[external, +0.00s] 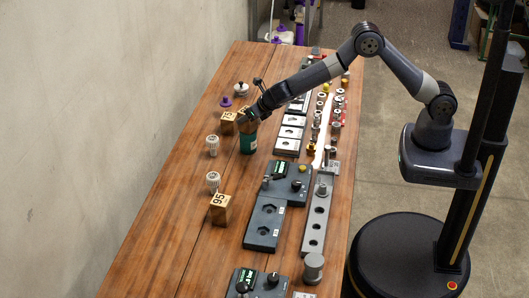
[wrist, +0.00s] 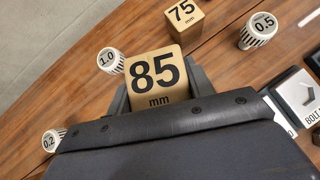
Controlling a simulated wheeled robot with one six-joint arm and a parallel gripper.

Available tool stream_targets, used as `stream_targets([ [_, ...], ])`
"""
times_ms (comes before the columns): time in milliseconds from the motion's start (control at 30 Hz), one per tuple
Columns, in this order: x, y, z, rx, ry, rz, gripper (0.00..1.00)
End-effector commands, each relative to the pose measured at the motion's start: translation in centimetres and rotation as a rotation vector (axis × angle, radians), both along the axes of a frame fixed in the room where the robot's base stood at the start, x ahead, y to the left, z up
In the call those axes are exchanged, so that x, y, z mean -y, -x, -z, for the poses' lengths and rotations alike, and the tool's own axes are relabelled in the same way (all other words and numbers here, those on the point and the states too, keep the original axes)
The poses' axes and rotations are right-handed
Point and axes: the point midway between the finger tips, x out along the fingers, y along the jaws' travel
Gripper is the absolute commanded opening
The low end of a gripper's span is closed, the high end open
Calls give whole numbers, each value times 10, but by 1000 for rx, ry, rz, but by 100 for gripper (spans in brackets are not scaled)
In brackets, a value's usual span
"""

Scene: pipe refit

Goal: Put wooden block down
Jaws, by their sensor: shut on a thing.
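The wooden block marked 85 mm (wrist: 155,75) sits between the two fingers of my gripper (wrist: 160,85) in the wrist view. Its numbered face points toward the camera. In the external view my gripper (external: 251,116) is over the wooden table, and only part of the held block (external: 243,111) shows beside it. The gripper is shut on this block. The block's underside is hidden, so I cannot tell whether it touches anything. A dark green piece (external: 248,143) shows directly below the gripper.
A wooden block marked 75 (external: 228,121) stands close left of my gripper; it also shows in the wrist view (wrist: 184,18). A block marked 95 (external: 220,208) is nearer the camera. White knobs (external: 212,146) stand nearby. Dark fixtures (external: 265,222) line the right side.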

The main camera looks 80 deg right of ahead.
Motion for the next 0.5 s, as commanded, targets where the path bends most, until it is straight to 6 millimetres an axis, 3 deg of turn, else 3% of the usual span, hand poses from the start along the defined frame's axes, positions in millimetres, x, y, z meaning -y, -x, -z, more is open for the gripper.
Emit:
stream_targets([
  [233, 0, 0, 4, 1, 0, 0, 20],
  [267, 0, 0, 3, 0, 0, 0, 51],
  [500, 0, 0, 2, 0, 0, 0, 71],
])
